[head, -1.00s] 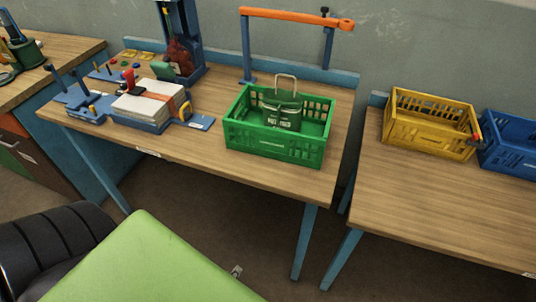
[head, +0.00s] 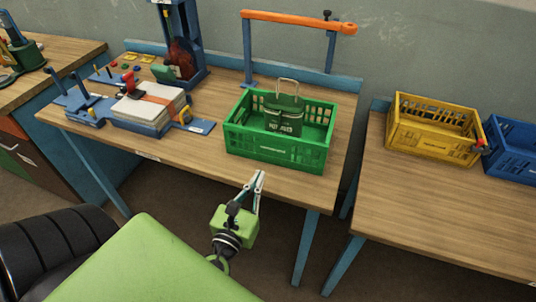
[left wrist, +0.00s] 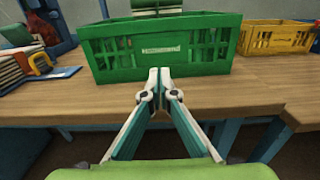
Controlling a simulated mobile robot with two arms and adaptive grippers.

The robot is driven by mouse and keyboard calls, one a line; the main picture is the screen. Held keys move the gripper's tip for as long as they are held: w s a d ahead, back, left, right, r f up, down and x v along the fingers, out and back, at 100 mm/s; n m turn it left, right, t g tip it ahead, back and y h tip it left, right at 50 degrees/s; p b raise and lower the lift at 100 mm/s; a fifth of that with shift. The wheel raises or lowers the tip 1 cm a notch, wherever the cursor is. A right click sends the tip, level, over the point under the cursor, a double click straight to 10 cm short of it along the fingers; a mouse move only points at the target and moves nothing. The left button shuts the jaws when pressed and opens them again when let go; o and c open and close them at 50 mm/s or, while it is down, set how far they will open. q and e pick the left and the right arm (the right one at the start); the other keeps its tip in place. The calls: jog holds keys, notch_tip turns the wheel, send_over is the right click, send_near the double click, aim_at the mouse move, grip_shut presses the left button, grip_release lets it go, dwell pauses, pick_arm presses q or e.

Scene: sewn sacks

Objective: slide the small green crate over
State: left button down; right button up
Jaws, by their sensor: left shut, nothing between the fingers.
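The small green crate (head: 262,148) stands upright on the wooden table, near its right end. A green bag or sack with a pale loop handle (head: 284,120) stands inside it. In the left wrist view the crate's front wall (left wrist: 120,62) is straight ahead. My left gripper (head: 259,174) is shut and empty, in front of the crate near the table's front edge. In the left wrist view its fingertips (left wrist: 159,72) meet just in front of the crate; whether they touch it I cannot tell. My right gripper is not in view.
A clamp fixture with a pale stack (head: 150,105) sits left of the crate. An orange-topped blue frame (head: 295,20) stands behind. A yellow crate (head: 410,140) and a blue crate (head: 512,165) are on the right table, whose front is clear.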

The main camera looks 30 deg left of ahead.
aim_at(272, 151)
pick_arm(q)
jog(key=p+x, duration=0.2)
jog(key=x, duration=0.4)
jog(key=shift+w+r, duration=0.1)
jog(key=shift+w, duration=0.15)
jog(key=shift+x, duration=0.75)
jog(key=shift+w+a, duration=0.15)
jog(key=shift+w, duration=0.2)
jog(key=b+x, duration=0.1)
jog(key=x, duration=1.1)
jog(key=shift+w, duration=0.35)
jog(key=b+x, duration=0.2)
jog(key=x, duration=0.4)
jog(key=b+x, duration=0.2)
jog(key=x, duration=0.4)
jog(key=shift+w+f+b, duration=0.15)
jog(key=shift+f+b, duration=0.1)
jog(key=shift+b, duration=0.15)
jog(key=shift+w+a+r, duration=0.1)
jog(key=shift+w+a, duration=0.05)
jog(key=shift+w, duration=0.2)
jog(key=shift+s, duration=0.1)
